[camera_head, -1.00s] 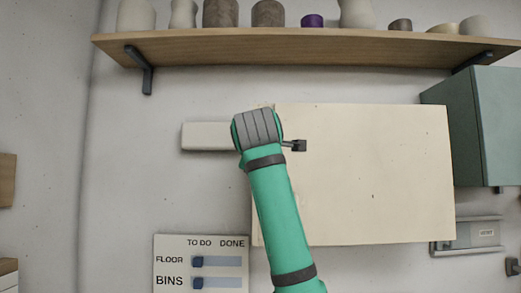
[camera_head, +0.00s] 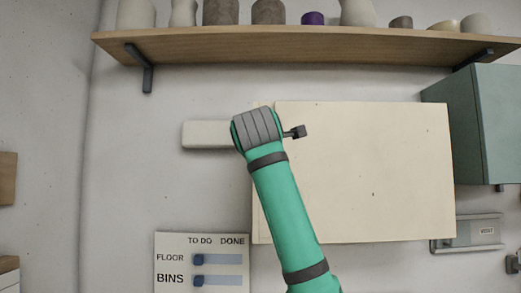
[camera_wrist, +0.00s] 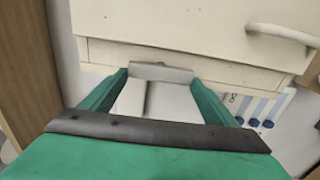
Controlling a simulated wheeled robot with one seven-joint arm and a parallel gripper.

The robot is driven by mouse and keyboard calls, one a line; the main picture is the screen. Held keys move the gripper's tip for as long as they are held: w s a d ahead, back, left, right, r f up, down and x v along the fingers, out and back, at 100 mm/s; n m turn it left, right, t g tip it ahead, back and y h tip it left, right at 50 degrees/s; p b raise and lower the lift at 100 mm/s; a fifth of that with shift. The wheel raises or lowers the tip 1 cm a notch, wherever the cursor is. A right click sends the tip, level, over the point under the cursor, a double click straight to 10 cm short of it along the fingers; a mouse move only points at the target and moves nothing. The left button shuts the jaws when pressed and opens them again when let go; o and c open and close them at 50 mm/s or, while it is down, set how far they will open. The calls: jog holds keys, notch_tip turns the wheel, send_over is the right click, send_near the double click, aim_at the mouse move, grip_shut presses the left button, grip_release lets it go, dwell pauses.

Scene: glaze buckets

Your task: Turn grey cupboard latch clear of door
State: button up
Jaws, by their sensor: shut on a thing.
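In the wrist view a short light-grey latch (camera_wrist: 162,73) lies crosswise between the green fingertips of my gripper (camera_wrist: 160,78), which is shut on it. It sits in front of the strip along the cream cupboard's edge, close to the door edge; whether it overlaps the door I cannot tell. The cupboard door (camera_wrist: 180,22) looks closed and has a pale curved handle (camera_wrist: 285,35). In the head view the cream cupboard (camera_head: 370,180) hangs on the wall, and my wrist covers its upper left edge, hiding the latch and my fingers.
A pale block (camera_head: 205,134) sticks out left of the cupboard. A wooden shelf (camera_head: 290,48) with several pots runs above. A teal cabinet (camera_head: 485,125) stands at right. A TO DO/DONE board (camera_head: 202,263) hangs below left. The wall between block and board is bare.

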jog(key=shift+a+f, duration=0.1)
jog(key=shift+a, duration=0.1)
jog(key=o, duration=1)
jog(key=shift+o, duration=0.2)
jog(key=s, duration=1.1)
jog(key=shift+w, duration=0.15)
jog(key=shift+d, duration=0.2)
